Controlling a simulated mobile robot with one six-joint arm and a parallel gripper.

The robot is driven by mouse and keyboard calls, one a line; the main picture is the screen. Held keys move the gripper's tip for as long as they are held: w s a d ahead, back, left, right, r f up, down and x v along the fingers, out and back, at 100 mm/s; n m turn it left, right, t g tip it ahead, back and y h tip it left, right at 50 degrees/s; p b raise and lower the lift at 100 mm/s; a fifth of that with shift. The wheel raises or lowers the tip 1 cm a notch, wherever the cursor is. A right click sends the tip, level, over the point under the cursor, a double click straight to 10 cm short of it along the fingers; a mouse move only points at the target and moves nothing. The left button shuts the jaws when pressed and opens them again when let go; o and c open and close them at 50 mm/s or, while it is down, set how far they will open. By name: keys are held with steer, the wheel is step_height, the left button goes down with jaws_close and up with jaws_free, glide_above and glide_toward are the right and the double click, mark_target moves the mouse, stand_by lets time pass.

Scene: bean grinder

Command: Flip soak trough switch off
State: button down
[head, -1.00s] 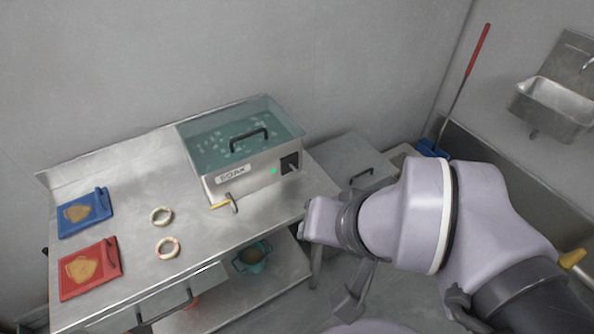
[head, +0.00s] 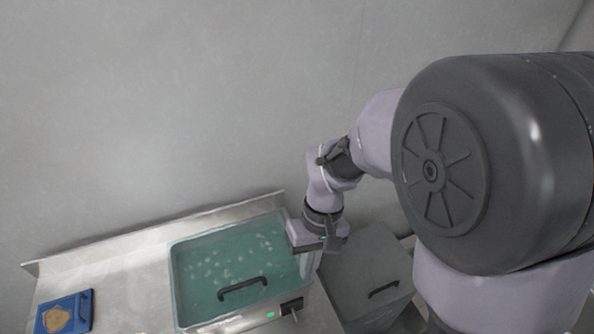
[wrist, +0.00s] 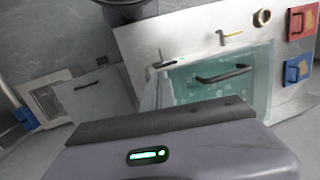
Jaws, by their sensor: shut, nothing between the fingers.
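The soak trough (head: 182,305) is a steel-framed tank of greenish water with pale floating pieces and a black lid handle (head: 242,288). Its switch (head: 291,307) is on a dark plate at the right end of its front, partly cut by the lower part of the picture. A green light (head: 270,315) is lit beside it. In the wrist view the switch (wrist: 166,64) is small; its lever position is unclear. My gripper (head: 325,243) is shut and empty, above the trough's right end, behind and above the switch, apart from it.
A grey lidded bin (head: 365,270) stands right of the trough. A blue tray (head: 66,314) lies on the bench at left. In the wrist view a yellow-handled tool (wrist: 230,37) and a ring (wrist: 262,17) lie before the trough. The wall is behind.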

steer(key=shift+w+f, duration=0.15)
steer(key=shift+w, duration=0.05)
steer(key=s, duration=0.2)
steer(key=b, duration=0.6)
glide_toward(296, 316)
steer(key=x, duration=0.7)
